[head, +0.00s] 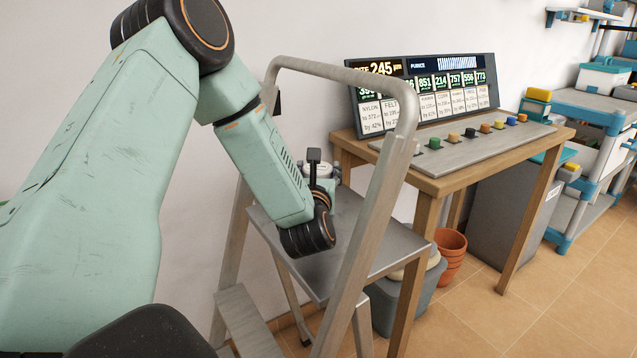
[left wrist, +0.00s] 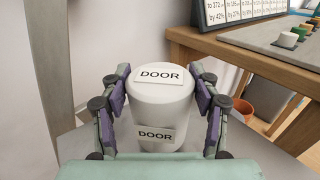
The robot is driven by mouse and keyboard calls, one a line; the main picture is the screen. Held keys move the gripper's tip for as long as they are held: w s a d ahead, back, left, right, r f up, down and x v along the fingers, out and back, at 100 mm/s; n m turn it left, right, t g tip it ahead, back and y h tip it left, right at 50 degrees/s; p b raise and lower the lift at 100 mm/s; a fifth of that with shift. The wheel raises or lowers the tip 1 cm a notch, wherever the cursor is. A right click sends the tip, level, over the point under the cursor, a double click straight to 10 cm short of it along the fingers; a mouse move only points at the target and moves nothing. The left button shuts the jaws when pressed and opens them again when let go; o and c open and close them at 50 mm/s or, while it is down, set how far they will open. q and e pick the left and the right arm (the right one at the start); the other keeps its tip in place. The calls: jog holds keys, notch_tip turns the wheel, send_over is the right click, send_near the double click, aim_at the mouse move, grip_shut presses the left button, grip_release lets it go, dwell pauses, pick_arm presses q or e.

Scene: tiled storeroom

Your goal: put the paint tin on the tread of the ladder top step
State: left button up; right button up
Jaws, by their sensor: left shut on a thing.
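The paint tin (left wrist: 158,105) is a white cylinder with DOOR labels on its lid and side. In the left wrist view my left gripper (left wrist: 160,100) has its purple-padded fingers on both sides of it, shut on it. In the head view the tin (head: 318,170) is mostly hidden behind my left wrist, over the far part of the ladder's grey top step (head: 375,235). The tin looks upright. I cannot tell whether its base touches the tread. My right gripper is not in view.
The ladder's metal handrail (head: 385,170) arches over the step in front. A wooden table (head: 450,180) with a price display (head: 430,90) and coloured knobs stands to the right. A grey bin (head: 410,295), a terracotta pot (head: 452,250) and shelving (head: 590,120) are beyond.

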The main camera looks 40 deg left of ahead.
pick_arm(q)
jog(key=shift+w+f, duration=0.2)
jog(key=shift+f, duration=0.85)
jog(key=shift+r, duration=0.15)
jog(key=shift+s, duration=0.1)
jog(key=shift+b, duration=0.4)
jog(key=o, duration=1.5)
jog(key=shift+o, duration=0.2)
jog(key=v, duration=1.2)
